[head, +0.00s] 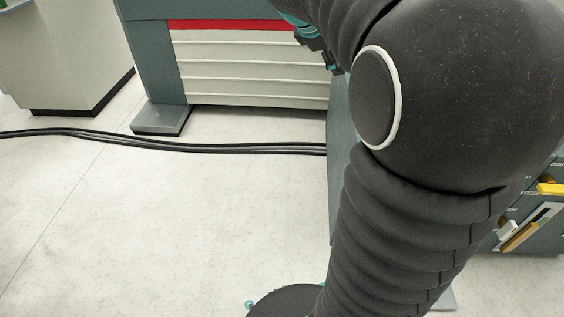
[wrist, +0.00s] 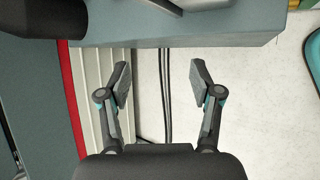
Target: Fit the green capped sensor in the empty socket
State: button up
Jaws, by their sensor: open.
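My gripper (wrist: 160,82) is open and empty in the wrist view, its two fingers spread apart above the floor and cables. I cannot make out the green capped sensor in either view. The empty socket is not visible either.
A grey machine with a red stripe and pale ribbed panel (head: 245,68) stands at the back. Black cables (head: 230,148) cross the floor. A grey-blue surface edge (wrist: 200,32) lies beyond my fingertips. The floor (head: 150,220) at left is clear.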

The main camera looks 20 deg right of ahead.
jog(key=s+a+f+m+t+y, duration=0.1)
jog(key=s+a+f+m+y, duration=0.3)
jog(key=s+a, duration=0.6)
jog(key=s+a+f+m+t+y, duration=0.2)
jog(key=s+a+f+m+y, duration=0.2)
jog(key=s+a, duration=0.7)
notch_tip(320, 180, down, 3)
jog(key=a+m, duration=0.2)
jog(key=shift+s+f+m, duration=0.2)
jog(key=shift+s+m, duration=0.1)
jog(key=shift+m, duration=0.1)
notch_tip(320, 180, up, 7)
jog(key=p, duration=0.7)
jog(key=shift+r, duration=0.15)
